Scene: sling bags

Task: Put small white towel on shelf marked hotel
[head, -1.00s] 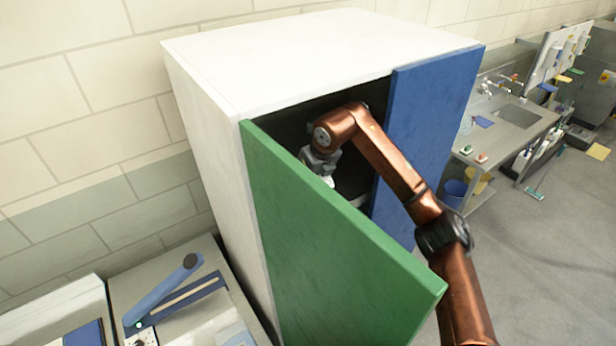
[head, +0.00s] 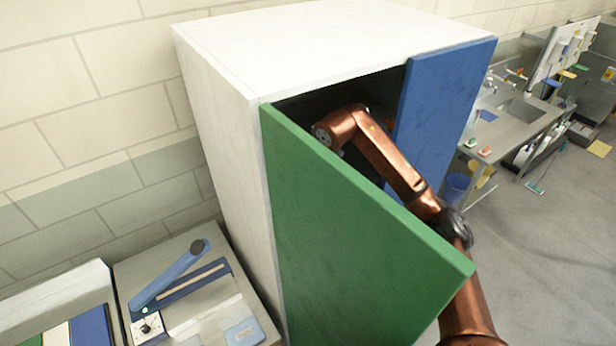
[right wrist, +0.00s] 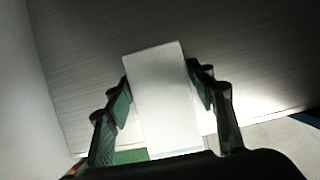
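The small white towel (right wrist: 160,95) shows in the right wrist view as a pale, flat rectangle. It lies between the two fingers of my right gripper (right wrist: 163,97), whose pads press against its left and right sides. In the head view my right arm reaches into the dark opening of the white cabinet (head: 215,140), between its green door and blue door. The gripper itself is hidden there behind the green door. No shelf marking reading hotel is visible in either view. My left gripper is not in view.
The green door (head: 350,220) stands swung open in front of the opening, close to my right arm. The blue door (head: 440,105) is on the right side. A grey ridged surface (right wrist: 90,60) and a pale wall (right wrist: 25,100) surround the gripper in the wrist view.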

